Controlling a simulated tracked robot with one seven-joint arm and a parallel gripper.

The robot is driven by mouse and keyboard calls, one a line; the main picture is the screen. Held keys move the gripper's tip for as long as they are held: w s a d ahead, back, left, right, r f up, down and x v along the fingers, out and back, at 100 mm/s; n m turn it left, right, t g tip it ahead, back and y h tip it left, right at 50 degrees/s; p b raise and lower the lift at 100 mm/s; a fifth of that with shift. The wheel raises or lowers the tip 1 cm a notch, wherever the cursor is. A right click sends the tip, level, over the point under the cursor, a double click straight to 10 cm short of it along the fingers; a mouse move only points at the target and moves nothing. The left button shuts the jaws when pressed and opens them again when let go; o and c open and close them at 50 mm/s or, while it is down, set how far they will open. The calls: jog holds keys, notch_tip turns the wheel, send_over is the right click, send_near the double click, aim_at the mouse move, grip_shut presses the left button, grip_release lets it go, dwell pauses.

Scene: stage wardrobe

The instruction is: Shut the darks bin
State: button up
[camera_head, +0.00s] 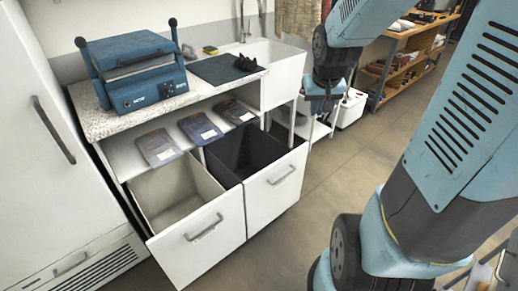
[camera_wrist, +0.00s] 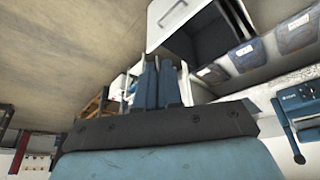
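The darks bin (camera_head: 275,186) is a white pull-out drawer with a dark inside and a grey bar handle (camera_head: 283,175). It stands open at the right end of the white cabinet. In the wrist view its white front (camera_wrist: 166,22) and dark inside show at the top right. My gripper (camera_head: 321,106) hangs beyond and to the right of the bin in the head view, apart from it. In the wrist view its two blue fingers (camera_wrist: 159,66) lie close together with nothing seen between them.
A pale-lined bin (camera_head: 200,236) stands open left of the darks bin. A blue press (camera_head: 135,75) sits on the speckled counter. A sink cabinet (camera_head: 285,75) and wooden shelves (camera_head: 400,60) stand behind. Floor (camera_head: 325,170) right of the bins is clear.

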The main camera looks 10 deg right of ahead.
jog(key=shift+m+g+y, duration=0.4)
jog(key=x, duration=0.3)
jog(key=w+d+x, duration=0.1)
jog(key=x, duration=0.3)
jog(key=d+x, duration=0.1)
jog(key=x, duration=0.3)
jog(key=shift+w+r, duration=0.1)
jog(key=shift+w, duration=0.3)
grip_shut()
jog(key=m+t+y, duration=0.4)
jog(key=m+y, duration=0.1)
jog(key=m, duration=0.5)
send_near(266, 176)
notch_tip(266, 176, down, 4)
jog(key=shift+w+a+f, duration=0.25)
jog(key=shift+w+a, duration=0.8)
jog(key=shift+w, duration=0.05)
jog(key=shift+w+a, duration=0.3)
jog(key=shift+w, duration=0.2)
jog(key=shift+w+d, duration=0.1)
